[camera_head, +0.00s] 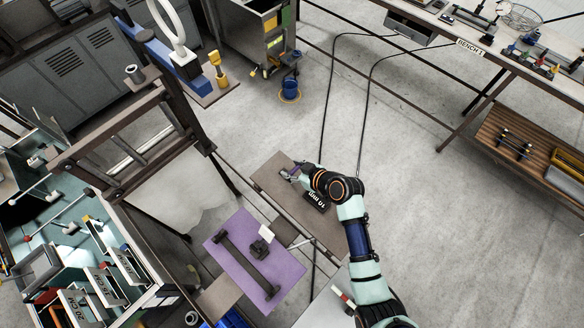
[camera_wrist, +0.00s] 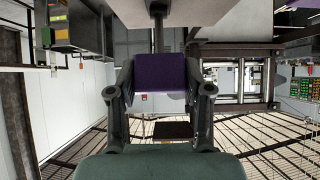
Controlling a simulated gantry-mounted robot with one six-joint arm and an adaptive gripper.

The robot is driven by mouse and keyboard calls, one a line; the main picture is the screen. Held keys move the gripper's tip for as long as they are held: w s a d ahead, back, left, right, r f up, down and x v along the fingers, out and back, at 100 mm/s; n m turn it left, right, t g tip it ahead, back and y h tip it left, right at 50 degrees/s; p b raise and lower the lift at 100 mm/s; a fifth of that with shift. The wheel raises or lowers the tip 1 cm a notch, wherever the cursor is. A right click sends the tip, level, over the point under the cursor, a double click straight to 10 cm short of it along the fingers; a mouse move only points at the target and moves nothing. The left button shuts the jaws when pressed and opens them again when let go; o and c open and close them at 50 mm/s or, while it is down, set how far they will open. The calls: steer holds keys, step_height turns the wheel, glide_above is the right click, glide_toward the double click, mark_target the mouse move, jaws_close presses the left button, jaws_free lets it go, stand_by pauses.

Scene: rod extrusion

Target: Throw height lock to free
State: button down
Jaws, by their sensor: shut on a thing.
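My gripper (camera_head: 291,174) is at the brown plate in the middle of the head view, small and partly hidden by my wrist. In the wrist view my gripper (camera_wrist: 159,78) has its two fingers on either side of a purple block-shaped grip (camera_wrist: 158,71). A dark rod (camera_wrist: 158,32) runs up from this grip toward a pale surface above. The gripper is shut on the purple grip, which looks like the handle of the height lock. I cannot read any free or locked marking, so the lock's position is not clear.
The brown plate (camera_head: 270,181) lies under my gripper, with a black label (camera_head: 317,200) beside my wrist. A purple mat (camera_head: 230,246) with a dark bar lies below left. A rack frame (camera_head: 110,125) stands left. Open floor (camera_head: 420,210) is on the right.

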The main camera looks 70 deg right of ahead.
steer(key=shift+s+a+f, duration=0.1)
steer(key=shift+f, duration=0.15)
steer(key=c, duration=0.6)
jaws_free()
steer(key=shift+s+a, duration=0.1)
steer(key=shift+s, duration=0.1)
steer(key=shift+o, duration=0.6)
steer(key=shift+w, duration=0.1)
steer(key=shift+r, duration=0.1)
steer(key=v, duration=1.2)
steer(key=shift+w+r, duration=0.1)
